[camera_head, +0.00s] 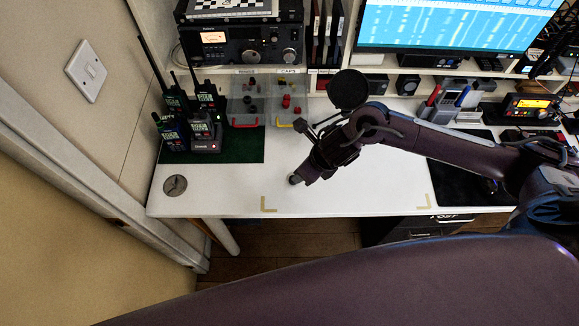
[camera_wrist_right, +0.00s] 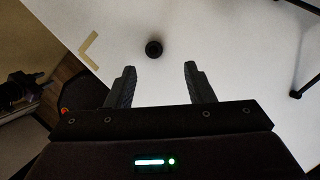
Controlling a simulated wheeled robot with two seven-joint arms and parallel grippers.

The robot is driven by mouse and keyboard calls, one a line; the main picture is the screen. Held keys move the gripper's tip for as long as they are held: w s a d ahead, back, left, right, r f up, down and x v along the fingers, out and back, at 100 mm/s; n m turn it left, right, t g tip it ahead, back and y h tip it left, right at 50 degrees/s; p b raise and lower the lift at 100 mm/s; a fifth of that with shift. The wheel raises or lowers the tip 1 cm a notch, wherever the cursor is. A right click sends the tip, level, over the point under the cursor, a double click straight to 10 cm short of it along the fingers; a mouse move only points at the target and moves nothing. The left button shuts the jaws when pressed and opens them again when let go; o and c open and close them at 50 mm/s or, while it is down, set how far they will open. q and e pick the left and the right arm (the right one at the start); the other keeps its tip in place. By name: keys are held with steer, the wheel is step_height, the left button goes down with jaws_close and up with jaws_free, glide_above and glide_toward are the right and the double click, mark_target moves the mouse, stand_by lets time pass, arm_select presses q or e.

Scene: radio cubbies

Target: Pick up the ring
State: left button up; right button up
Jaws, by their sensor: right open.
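A small black ring (camera_wrist_right: 154,48) lies on the white desk in the right wrist view, ahead of and roughly between my right fingertips. My right gripper (camera_wrist_right: 160,67) is open, with nothing between its fingers. In the head view my right gripper (camera_head: 303,176) points down over the front part of the desk. A small dark shape shows at its tip there, and I cannot tell whether it is the ring or a fingertip. My left gripper is not in view.
A tan corner mark (camera_head: 268,206) lies near the desk's front edge. Clear trays (camera_head: 245,104) with small parts stand behind, beside several handheld radios (camera_head: 190,125) on a green mat (camera_head: 240,148). A microphone (camera_head: 347,89) on a boom stand is close to my right arm. The front left desk is mostly clear.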

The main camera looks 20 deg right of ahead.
steer(key=shift+s+a+f+p, duration=0.1)
steer(key=shift+a+f+p, duration=0.15)
steer(key=shift+f, duration=0.35)
steer(key=shift+s+a+f+p, duration=0.1)
steer(key=shift+a+f, duration=0.15)
steer(key=shift+f, duration=0.35)
steer(key=x, duration=0.3)
steer(key=shift+w+r+p, duration=0.1)
steer(key=shift+p, duration=0.2)
steer(key=shift+w+a+f, duration=0.1)
steer(key=shift+w+f, duration=0.15)
steer(key=shift+f, duration=0.35)
steer(key=c, duration=0.6)
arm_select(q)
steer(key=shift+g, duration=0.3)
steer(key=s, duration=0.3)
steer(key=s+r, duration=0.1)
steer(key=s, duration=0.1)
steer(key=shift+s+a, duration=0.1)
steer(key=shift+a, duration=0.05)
arm_select(e)
jaws_close()
